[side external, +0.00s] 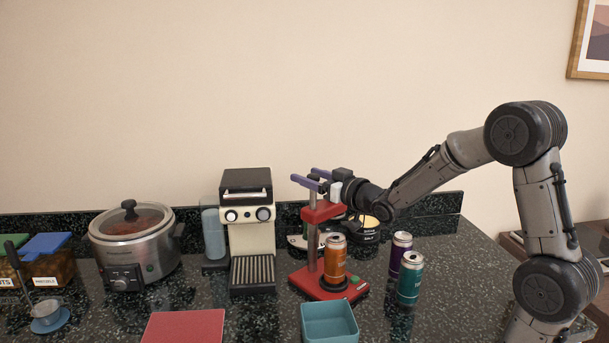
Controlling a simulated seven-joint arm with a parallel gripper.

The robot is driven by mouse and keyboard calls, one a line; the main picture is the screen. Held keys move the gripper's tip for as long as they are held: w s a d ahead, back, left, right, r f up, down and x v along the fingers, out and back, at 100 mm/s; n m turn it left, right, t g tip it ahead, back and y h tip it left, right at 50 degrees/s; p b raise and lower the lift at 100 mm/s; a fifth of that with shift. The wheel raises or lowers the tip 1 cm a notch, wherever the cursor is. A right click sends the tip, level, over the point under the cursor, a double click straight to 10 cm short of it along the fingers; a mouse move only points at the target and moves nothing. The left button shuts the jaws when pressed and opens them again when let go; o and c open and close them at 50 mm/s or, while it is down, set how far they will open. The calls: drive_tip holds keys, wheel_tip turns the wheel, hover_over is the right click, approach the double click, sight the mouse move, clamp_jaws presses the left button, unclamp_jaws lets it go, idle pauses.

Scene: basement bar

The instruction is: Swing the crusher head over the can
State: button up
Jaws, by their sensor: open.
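The can crusher has a red base (354,291), an upright post (312,250) and a red head (322,211) high on the post. An orange can (334,263) stands upright on the base, right of the post. The head is higher than the can with a gap between them; I cannot tell whether it is squarely over it. My gripper (308,178) has purple fingers pointing left. It is open, just above the crusher head. I see nothing between the fingers, and cannot tell whether they touch the head.
A purple can (399,248) and a teal can (410,279) stand right of the crusher. A teal bin (329,324) is in front. A coffee machine (249,232) stands left, with a slow cooker (133,248) beyond. A dark tin (366,235) sits behind.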

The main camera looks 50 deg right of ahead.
drive_tip(key=shift+w+d, duration=0.2)
drive_tip(key=shift+w, duration=0.9)
clamp_jaws()
idle(0.7)
